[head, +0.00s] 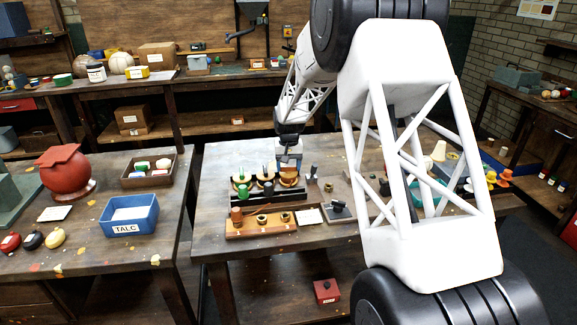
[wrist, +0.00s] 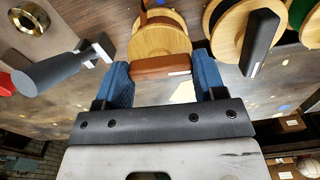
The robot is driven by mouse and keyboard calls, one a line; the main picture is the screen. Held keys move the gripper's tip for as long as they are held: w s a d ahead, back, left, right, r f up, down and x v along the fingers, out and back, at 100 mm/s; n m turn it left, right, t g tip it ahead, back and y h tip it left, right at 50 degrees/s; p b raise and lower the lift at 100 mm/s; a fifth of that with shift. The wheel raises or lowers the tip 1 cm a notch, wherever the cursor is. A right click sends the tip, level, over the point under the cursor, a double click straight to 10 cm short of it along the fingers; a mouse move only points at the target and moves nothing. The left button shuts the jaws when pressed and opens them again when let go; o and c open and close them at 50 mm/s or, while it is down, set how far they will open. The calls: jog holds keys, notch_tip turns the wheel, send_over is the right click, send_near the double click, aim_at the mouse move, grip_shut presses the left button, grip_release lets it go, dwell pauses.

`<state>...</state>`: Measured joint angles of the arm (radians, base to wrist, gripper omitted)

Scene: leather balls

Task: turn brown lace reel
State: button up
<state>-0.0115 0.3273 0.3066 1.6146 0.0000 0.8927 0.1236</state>
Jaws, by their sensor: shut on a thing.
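The brown lace reel (head: 290,178) is the rightmost of three reels with pale wooden discs on a black rack on the middle bench. In the wrist view its round wooden disc (wrist: 158,38) faces me, with a brown block-like handle (wrist: 160,66) at its lower edge. My gripper (wrist: 162,70) has its blue fingers on either side of this handle and is shut on it. In the head view my gripper (head: 290,152) is just above the reel and partly covers it.
Beside it stand a black-handled reel (head: 265,180) and a green-handled reel (head: 241,184). A wooden tray (head: 250,233) with brass rings lies in front. A grey-handled tool (wrist: 50,72) and a brass ring (wrist: 28,18) are left in the wrist view.

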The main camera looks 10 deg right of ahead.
aim_at(289, 166)
jog(key=shift+f+m, duration=0.1)
jog(key=shift+m, duration=1.2)
jog(key=o, duration=0.9)
jog(key=shift+r, duration=3.95)
